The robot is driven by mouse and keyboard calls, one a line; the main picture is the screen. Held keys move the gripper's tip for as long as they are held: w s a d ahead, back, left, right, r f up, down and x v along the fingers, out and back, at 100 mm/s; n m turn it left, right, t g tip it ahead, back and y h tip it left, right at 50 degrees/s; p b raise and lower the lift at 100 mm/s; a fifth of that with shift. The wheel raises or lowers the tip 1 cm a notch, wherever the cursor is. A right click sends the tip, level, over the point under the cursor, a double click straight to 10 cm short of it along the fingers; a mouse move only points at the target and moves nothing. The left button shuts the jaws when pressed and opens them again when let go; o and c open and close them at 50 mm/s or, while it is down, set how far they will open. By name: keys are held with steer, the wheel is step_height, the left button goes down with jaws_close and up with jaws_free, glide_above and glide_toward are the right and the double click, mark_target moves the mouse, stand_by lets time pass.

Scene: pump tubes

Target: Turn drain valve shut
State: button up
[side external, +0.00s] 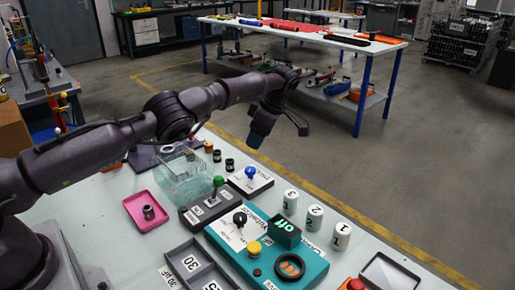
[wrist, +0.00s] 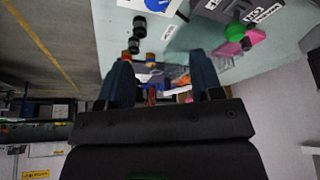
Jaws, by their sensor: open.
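Several knobs stand on the bench, and I cannot read which one is the drain valve. A blue knob (side external: 250,173) stands on a white plate with a dark base; part of a blue knob also shows at the top of the wrist view (wrist: 158,5). A green knob (side external: 218,181) stands on a dark grey box and shows upper right in the wrist view (wrist: 235,33). A black knob (side external: 240,218) sits on the teal panel (side external: 222,240). My gripper (side external: 256,139) is open and empty, raised above the bench's far side, apart from all knobs. Its fingers frame the wrist view (wrist: 160,72).
The teal panel carries a yellow button (side external: 254,248), a green "off" display (side external: 285,231) and a black ring. White numbered cylinders (side external: 314,217) stand to its right. A pink tray (side external: 133,218), a clear box (side external: 185,182) and small black cylinders (side external: 230,165) stand nearby.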

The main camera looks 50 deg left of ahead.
steer(key=shift+r, duration=0.45)
steer(key=d+r+m, duration=0.1)
steer(key=d+r, duration=0.4)
steer(key=m+t+h, duration=0.2)
steer(key=m+t, duration=0.3)
steer(key=m, duration=1)
glide_toward(250, 169)
step_height(250, 169, up, 3)
steer(key=s+d, duration=0.2)
steer(key=s, duration=0.1)
steer(key=w+a+f, duration=0.1)
steer(key=f, duration=0.3)
steer(key=w+a+f+m, duration=0.1)
steer(key=w+f, duration=0.1)
steer(key=f, duration=0.2)
steer(key=w+a+f+m+t, duration=0.1)
steer(key=w+f, duration=0.1)
steer(key=f, duration=0.1)
steer(key=shift+w+a+f+y, duration=0.2)
steer(key=shift+f+y, duration=0.1)
steer(key=shift+f, duration=0.1)
